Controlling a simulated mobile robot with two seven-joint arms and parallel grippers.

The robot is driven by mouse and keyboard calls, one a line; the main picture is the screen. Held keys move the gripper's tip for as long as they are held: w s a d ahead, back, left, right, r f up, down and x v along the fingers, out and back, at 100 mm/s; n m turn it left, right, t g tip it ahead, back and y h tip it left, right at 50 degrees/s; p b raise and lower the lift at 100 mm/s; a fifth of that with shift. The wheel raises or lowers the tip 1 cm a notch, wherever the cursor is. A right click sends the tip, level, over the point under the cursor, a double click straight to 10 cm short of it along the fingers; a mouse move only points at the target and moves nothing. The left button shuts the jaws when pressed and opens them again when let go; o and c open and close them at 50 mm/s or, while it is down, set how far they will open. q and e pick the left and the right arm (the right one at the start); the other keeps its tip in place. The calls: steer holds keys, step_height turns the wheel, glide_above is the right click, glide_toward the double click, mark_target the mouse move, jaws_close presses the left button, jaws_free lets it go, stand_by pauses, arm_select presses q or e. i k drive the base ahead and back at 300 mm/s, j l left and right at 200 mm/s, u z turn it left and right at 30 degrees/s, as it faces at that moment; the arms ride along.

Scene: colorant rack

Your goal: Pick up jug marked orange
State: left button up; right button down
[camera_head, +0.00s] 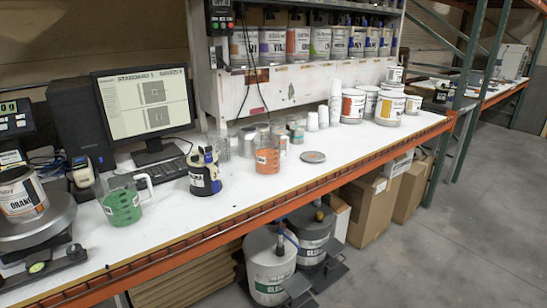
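A clear jug with orange contents (267,160) stands upright on the white bench top, right of the middle of the bench. Its handle is on its right side, and its marking is too small to read. A similar jug with green contents (122,205) stands nearer, at the left. A paint can with a label reading "ORAN" (24,197) stands on a round scale plate (40,225) at the far left. Neither of my grippers is in view.
A monitor (145,105), keyboard (158,173) and dark pen holder (204,172) stand on the bench. Paint cans (390,107) and white cups (323,117) stand farther right. The floor (450,230) at right is clear.

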mark_target(267, 145)
steer(key=i+l+u, duration=0.1)
steer(key=i+l, duration=0.4)
steer(key=l, duration=0.25)
steer(key=i+l+u, duration=0.15)
steer(key=l, duration=0.2)
steer(key=i+l, duration=0.3)
steer(key=i+l+u, duration=0.15)
steer(key=l, duration=0.35)
steer(key=i+l, duration=0.2)
steer(key=l, duration=0.25)
steer(key=i+l+u, duration=0.15)
steer(key=l, duration=0.25)
steer(key=i+l+u, duration=0.1)
steer(key=i+l, duration=0.15)
steer(key=l, duration=0.2)
